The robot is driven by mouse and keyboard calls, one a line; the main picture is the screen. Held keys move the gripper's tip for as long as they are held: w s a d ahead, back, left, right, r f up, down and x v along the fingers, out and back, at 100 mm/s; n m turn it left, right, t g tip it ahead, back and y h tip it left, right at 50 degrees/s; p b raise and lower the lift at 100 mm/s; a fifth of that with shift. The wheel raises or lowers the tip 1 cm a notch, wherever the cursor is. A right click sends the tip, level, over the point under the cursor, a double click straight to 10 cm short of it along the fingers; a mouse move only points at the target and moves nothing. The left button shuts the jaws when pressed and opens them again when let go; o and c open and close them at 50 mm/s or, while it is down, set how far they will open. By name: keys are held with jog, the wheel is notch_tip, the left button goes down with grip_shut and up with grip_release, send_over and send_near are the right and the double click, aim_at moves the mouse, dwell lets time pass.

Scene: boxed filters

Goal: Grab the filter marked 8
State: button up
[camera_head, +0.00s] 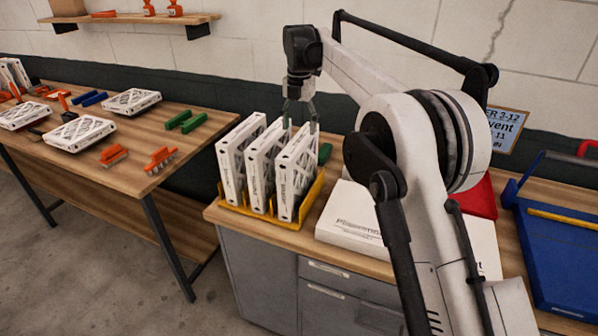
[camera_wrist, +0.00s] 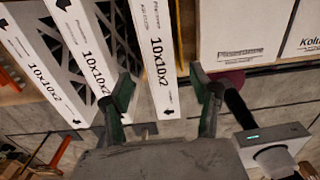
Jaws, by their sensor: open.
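Three white boxed filters stand upright side by side in a yellow rack (camera_head: 265,217): left (camera_head: 232,160), middle (camera_head: 262,165) and right (camera_head: 291,175). In the wrist view the left (camera_wrist: 40,65), middle (camera_wrist: 90,50) and right (camera_wrist: 157,65) filters show "10x10x2" on their edges. No 8 is legible on any of them. My gripper (camera_head: 300,126) is open, pointing down at the top of the right filter. In the wrist view its fingers (camera_wrist: 165,92) appear on either side of that filter's edge; contact cannot be told.
A white box (camera_head: 350,215) lies right of the rack, partly behind my arm. A blue tray (camera_head: 560,250) sits further right. A separate table at left holds flat filters (camera_head: 80,133), orange brushes (camera_head: 160,158) and green blocks (camera_head: 193,123). A wall shelf (camera_head: 130,18) hangs above.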

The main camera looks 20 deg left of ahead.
aim_at(299, 140)
jog(key=shift+f+p, duration=0.7)
jog(key=shift+f, duration=2.25)
jog(key=shift+c, duration=0.5)
grip_shut()
